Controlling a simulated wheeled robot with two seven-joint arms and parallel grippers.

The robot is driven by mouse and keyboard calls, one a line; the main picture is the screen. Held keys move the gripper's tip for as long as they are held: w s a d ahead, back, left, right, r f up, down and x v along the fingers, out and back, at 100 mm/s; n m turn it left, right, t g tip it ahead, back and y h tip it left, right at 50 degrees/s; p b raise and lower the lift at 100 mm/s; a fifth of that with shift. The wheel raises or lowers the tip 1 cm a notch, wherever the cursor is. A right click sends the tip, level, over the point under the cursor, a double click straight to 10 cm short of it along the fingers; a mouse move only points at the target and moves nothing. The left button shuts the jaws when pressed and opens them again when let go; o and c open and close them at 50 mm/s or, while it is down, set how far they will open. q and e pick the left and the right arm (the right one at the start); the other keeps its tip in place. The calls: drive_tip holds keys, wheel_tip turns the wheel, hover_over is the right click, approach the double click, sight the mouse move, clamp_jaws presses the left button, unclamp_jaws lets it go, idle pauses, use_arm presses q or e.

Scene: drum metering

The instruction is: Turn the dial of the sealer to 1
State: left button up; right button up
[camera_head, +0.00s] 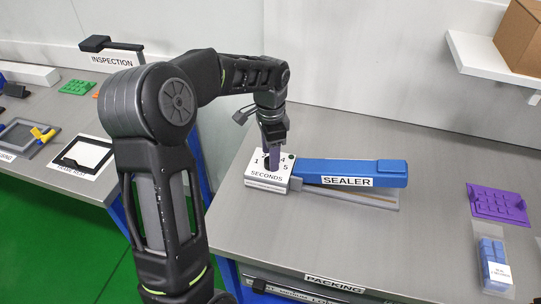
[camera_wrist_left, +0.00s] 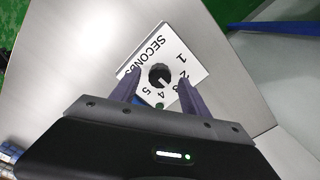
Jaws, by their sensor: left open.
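The sealer (camera_head: 350,172) lies on the packing table, with a blue arm and a white dial plate (camera_head: 254,177) at its left end. The plate reads SECONDS, with numbers 1 to 5 around a black dial (camera_wrist_left: 159,75). My left gripper (camera_head: 272,160) points down over the plate and hides much of the dial in the head view. In the left wrist view my left gripper (camera_wrist_left: 157,88) is open, with one finger on each side of the dial and nothing held. I cannot tell which number the dial points to. My right gripper is not in view.
A purple tray (camera_head: 498,204) and a clear bag with blue pieces (camera_head: 493,262) lie at the right of the table. A white shelf (camera_head: 490,58) with a cardboard box (camera_head: 521,38) is above. The tabletop in front of the sealer is clear.

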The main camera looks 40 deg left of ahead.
use_arm(q)
drive_tip(key=shift+f, duration=0.8)
clamp_jaws()
